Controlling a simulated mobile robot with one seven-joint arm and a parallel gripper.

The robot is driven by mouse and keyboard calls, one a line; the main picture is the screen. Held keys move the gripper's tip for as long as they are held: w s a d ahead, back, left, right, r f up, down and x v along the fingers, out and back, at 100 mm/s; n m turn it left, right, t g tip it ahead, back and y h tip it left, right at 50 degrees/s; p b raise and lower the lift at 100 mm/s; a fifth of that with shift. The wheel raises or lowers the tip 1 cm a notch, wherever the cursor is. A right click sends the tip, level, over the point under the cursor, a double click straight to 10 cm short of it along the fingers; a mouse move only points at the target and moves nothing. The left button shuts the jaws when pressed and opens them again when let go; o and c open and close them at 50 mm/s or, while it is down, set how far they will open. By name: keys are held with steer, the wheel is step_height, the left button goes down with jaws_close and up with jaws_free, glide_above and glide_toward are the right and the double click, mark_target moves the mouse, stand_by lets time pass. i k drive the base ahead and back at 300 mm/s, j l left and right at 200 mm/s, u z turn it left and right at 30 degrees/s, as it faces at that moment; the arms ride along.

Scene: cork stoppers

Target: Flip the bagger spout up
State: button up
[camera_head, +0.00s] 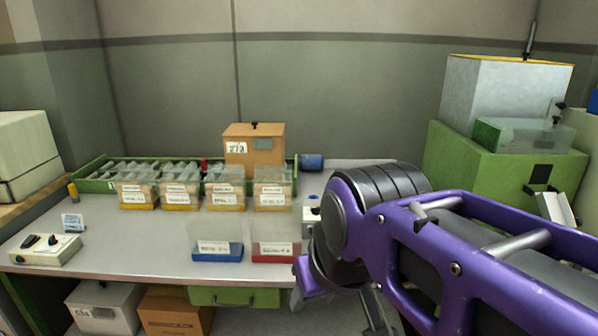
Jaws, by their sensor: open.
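The bagger appears to be the green machine (505,185) on the right, with a grey hopper (505,92) on top and a clear box (530,135) in front of it. A pale, tilted, chute-like piece at its lower right front (557,208) looks like the spout. Its lower part is near my arm, and I cannot tell its exact angle. My purple arm crosses the lower right. Part of my gripper (376,312) shows beneath the wrist at the bottom edge, open, apart from the spout and to its lower left. Its fingertips are hardly visible.
On the grey bench (150,235) stand several labelled clear bins, a blue-based bin (217,251), a red-based bin (277,250), a green tray (95,182) and a cardboard box (254,150). A control box (47,249) sits front left. The bench's left middle is clear.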

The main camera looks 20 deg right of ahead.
mark_target(555, 208)
steer(key=k+l, duration=0.25)
steer(key=l, duration=0.35)
steer(key=k+l, duration=0.2)
steer(key=l, duration=0.35)
steer(key=k+l, duration=0.25)
steer(key=l, duration=0.35)
steer(key=k+l, duration=0.2)
steer(key=l, duration=0.4)
steer(key=k+l+z, duration=0.1)
steer(key=k+l, duration=0.15)
steer(key=l, duration=0.3)
steer(key=k+l, duration=0.2)
steer(key=l, duration=0.4)
steer(key=k+l, duration=0.2)
steer(key=l, duration=0.4)
steer(key=k+l, duration=0.2)
steer(key=l, duration=0.4)
steer(key=i+l, duration=0.1)
steer(key=i+l+u, duration=0.1)
steer(key=l, duration=0.2)
steer(key=i+l+u, duration=0.25)
steer(key=i+l, duration=0.4)
